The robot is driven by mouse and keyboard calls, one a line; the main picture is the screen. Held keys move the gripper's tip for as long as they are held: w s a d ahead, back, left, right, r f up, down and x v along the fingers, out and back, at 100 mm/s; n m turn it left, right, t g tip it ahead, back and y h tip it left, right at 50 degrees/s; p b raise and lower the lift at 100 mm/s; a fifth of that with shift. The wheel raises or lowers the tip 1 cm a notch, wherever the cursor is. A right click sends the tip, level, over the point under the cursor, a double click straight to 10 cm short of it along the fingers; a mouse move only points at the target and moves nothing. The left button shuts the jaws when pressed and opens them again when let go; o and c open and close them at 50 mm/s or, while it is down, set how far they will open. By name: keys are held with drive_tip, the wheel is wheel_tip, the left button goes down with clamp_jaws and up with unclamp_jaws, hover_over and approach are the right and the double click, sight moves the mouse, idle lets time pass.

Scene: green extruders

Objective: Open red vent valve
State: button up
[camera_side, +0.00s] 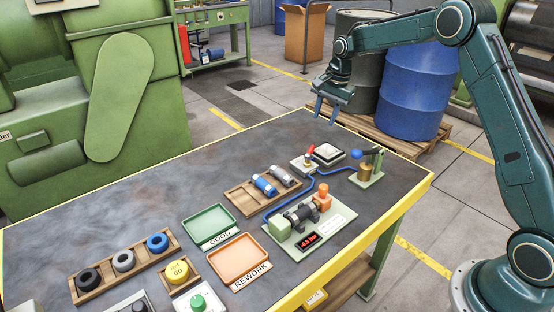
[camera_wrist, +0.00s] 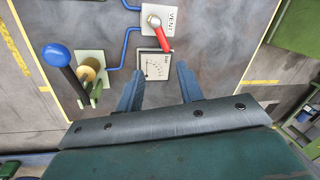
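The red vent valve handle (camera_side: 309,152) stands on a small pale plate at the far side of the table in the side view. In the wrist view the red handle (camera_wrist: 160,34) slants from its silver pivot on a plate marked VENT (camera_wrist: 158,17) down toward a gauge (camera_wrist: 153,66). My gripper (camera_side: 326,112) hangs above and behind the valve, apart from it, in the side view. In the wrist view my gripper (camera_wrist: 159,70) is open, with nothing between its fingers; the gauge shows beyond the gap and the red handle lies past the fingertips.
A lever with a blue ball (camera_side: 357,154) stands right of the gauge, joined by blue tubing (camera_side: 288,203). A wooden tray (camera_side: 246,197) with cylinders, a green fixture (camera_side: 298,240) and GOOD (camera_side: 208,223) and REWORK (camera_side: 240,258) trays lie nearer.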

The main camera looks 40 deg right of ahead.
drive_tip(key=s+a+r+n, duration=0.1)
drive_tip(key=s+a+r, duration=0.2)
drive_tip(key=s+r, duration=0.3)
drive_tip(key=s+a+r+n+t+h, duration=0.1)
drive_tip(key=s+a+r, duration=0.3)
drive_tip(key=s+r, duration=0.2)
drive_tip(key=shift+r, duration=0.4)
idle(0.6)
drive_tip(key=g+y, duration=0.1)
hover_over(311, 149)
drive_tip(key=s+d, duration=0.2)
drive_tip(key=s, duration=0.1)
wheel_tip(311, 149, down, 11)
drive_tip(key=shift+w+a+f, duration=0.1)
drive_tip(key=shift+w+a, duration=0.05)
drive_tip(key=shift+w, duration=0.1)
drive_tip(key=f, duration=0.4)
drive_tip(key=w+a+f, duration=0.1)
drive_tip(key=f, duration=0.4)
drive_tip(key=w+f, duration=0.1)
drive_tip(key=f, duration=0.3)
drive_tip(key=shift+w+a+f, duration=0.15)
drive_tip(key=shift+f, duration=0.15)
